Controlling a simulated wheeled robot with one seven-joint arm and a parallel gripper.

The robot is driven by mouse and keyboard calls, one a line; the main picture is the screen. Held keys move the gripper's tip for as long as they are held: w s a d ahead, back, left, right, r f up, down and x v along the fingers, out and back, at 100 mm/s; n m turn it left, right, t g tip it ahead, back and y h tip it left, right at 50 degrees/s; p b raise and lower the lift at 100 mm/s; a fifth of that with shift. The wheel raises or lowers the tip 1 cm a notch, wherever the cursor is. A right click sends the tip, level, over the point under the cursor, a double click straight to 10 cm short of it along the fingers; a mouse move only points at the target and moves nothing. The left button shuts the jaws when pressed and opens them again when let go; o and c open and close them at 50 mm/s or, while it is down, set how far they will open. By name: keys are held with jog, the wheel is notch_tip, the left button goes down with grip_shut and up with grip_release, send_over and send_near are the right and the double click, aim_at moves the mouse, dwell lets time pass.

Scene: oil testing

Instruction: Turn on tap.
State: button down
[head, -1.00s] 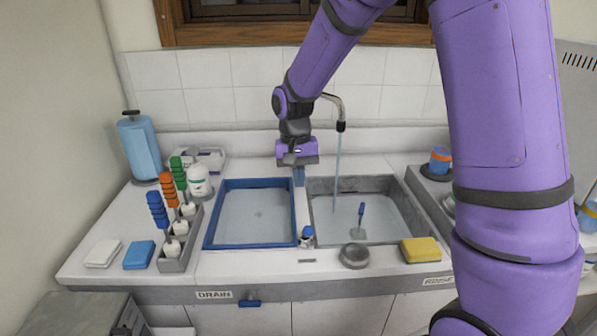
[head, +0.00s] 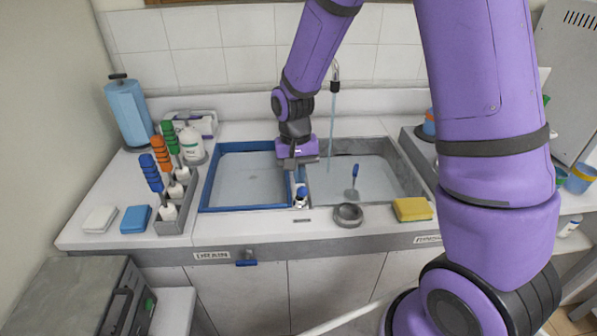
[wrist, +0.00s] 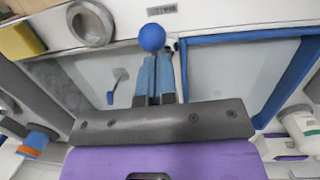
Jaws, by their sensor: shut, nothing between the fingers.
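The tap (head: 335,72) stands at the back wall behind the right basin. A thin pale blue stream (head: 331,130) runs down from its spout in both head frames. A small white fitting with a blue round knob (head: 302,191) stands at the front of the divider between the basins; the knob is the blue ball (wrist: 152,37) in the wrist view. My gripper (head: 300,178) points down just behind the knob. In the wrist view its light blue fingers (wrist: 156,60) are together and empty, tips beside the ball. I cannot tell whether they touch it.
The blue-rimmed left basin (head: 205,180) and grey right basin (head: 413,178) flank the divider. A grey round dish (head: 348,215) and yellow sponge (head: 413,209) sit at the front edge. A brush rack (head: 188,218) stands left. A blue handle (head: 247,263) is on the front panel.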

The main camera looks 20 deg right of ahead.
jog(key=shift+s, duration=0.1)
jog(key=shift+s+a+f, duration=0.3)
jog(key=shift+s+f, duration=0.1)
jog(key=shift+s, duration=0.35)
jog(key=shift+w, duration=0.15)
